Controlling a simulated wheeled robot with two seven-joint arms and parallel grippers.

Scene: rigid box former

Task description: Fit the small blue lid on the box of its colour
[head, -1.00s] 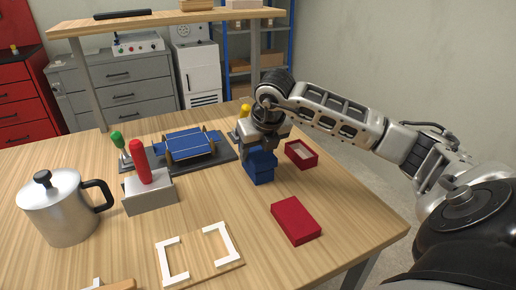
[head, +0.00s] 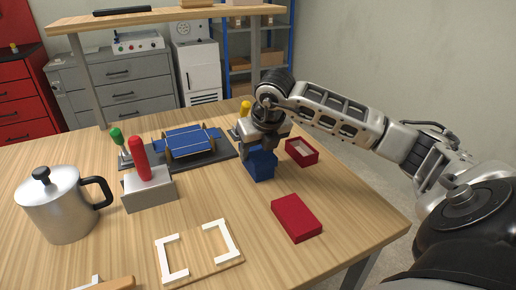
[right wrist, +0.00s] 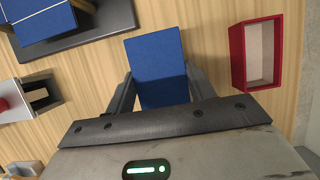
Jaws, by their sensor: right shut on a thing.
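The small blue lid (head: 263,158) is at my right gripper (head: 258,150), on top of the blue box (head: 263,174). The right gripper points down and is shut on the lid. In the right wrist view the lid's flat blue top (right wrist: 157,62) lies between the two fingers (right wrist: 158,92). The lid hides most of the box, and I cannot tell whether it is fully seated. My left gripper is not in view.
An open red box (head: 301,152) stands close right of the blue one. A red lid (head: 296,217) lies nearer. A grey block with a red handle (head: 148,188), a metal pot (head: 60,208), a white-cornered board (head: 199,253) and a blue-panelled model (head: 187,143) are to the left.

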